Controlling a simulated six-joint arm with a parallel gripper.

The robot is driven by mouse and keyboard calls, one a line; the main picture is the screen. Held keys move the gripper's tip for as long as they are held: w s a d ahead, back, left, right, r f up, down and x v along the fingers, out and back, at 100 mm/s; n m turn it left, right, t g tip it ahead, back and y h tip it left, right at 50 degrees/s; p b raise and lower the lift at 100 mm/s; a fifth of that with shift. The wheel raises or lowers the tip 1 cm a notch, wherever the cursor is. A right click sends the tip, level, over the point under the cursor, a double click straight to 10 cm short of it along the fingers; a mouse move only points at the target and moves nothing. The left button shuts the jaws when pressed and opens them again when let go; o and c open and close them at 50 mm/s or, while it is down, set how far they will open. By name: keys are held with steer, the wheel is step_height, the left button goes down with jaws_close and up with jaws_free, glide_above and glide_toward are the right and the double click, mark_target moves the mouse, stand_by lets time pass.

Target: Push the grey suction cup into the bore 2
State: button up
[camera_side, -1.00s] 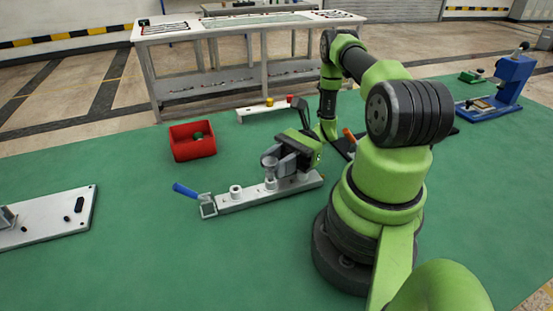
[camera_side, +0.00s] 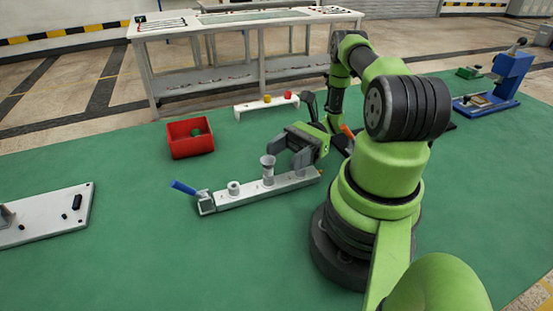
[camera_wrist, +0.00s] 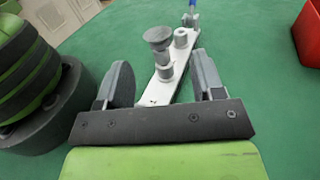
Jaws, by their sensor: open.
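The grey suction cup (camera_side: 268,163) stands upright, flared end up, in a round white socket on the long pale bar (camera_side: 215,204). It also shows in the wrist view (camera_wrist: 157,38), with its stem going into the socket; how deep it sits I cannot tell. A second white socket (camera_side: 234,188) on the bar, to the left, has no cup in it. Bore numbers are not readable. My gripper (camera_side: 287,151) is open and empty, just right of the cup. In the wrist view its jaws (camera_wrist: 163,72) are spread wide, with the cup beyond them.
A blue-handled clamp (camera_side: 186,189) sits at the bar's left end. A red bin (camera_side: 178,151) with a green thing inside stands behind left. A white rack (camera_side: 250,108) with yellow and red pieces is farther back. Green floor in front of the bar is clear.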

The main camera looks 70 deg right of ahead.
steer(key=shift+v, duration=0.75)
step_height(320, 180, up, 7)
steer(key=shift+a, duration=0.15)
